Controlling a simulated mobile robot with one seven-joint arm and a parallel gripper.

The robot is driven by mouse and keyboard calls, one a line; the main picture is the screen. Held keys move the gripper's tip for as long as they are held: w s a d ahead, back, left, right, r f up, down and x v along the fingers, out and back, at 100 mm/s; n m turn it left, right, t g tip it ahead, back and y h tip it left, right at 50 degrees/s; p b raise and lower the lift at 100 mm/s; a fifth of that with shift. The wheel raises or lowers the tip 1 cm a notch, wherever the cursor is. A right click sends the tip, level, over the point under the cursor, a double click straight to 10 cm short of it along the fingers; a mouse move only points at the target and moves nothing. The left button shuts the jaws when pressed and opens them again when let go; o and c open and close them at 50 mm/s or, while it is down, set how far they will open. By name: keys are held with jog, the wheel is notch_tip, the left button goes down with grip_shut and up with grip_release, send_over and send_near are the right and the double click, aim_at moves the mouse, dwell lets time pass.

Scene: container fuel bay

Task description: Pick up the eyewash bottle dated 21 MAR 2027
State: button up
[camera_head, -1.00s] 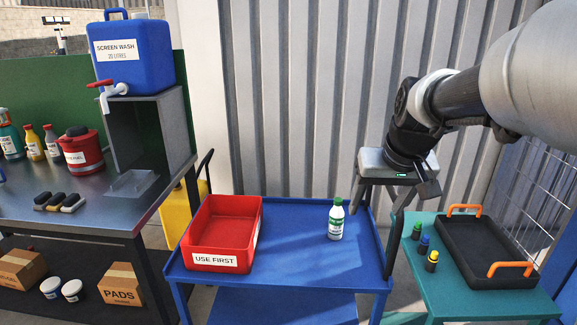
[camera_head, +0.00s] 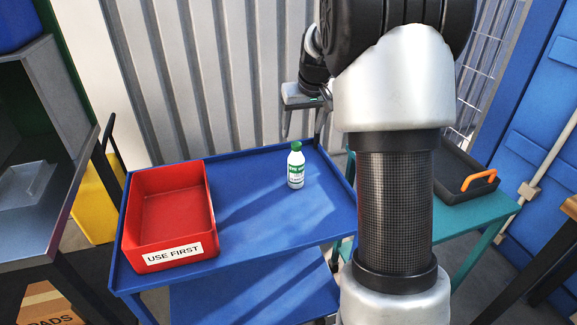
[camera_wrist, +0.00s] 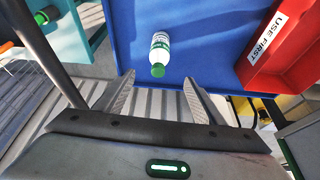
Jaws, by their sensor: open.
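A white bottle with a green cap and a green label (camera_head: 296,168) stands upright on the blue trolley top (camera_head: 250,210), right of the red tray. Its date is too small to read. It also shows in the wrist view (camera_wrist: 160,50), beyond my fingertips, cap towards me. My gripper (camera_wrist: 155,85) is open, with nothing between its fingers, apart from the bottle. In the head view my gripper (camera_head: 305,118) is behind the trolley's back edge, partly hidden by my arm.
A red tray labelled USE FIRST (camera_head: 205,212) stands on the left of the trolley and looks empty. A teal table (camera_head: 485,225) with a black orange-handled tray (camera_head: 455,178) is at right. A corrugated wall (camera_head: 215,80) rises behind. The trolley's middle is clear.

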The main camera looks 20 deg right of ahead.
aim_at(296, 160)
jog(key=b+x, duration=0.2)
jog(key=x, duration=1)
jog(key=shift+s+f, duration=0.1)
jog(key=b+x, duration=0.2)
jog(key=x, duration=0.3)
jog(key=shift+f, duration=0.15)
jog(key=shift+s, duration=0.1)
jog(key=c, duration=1.3)
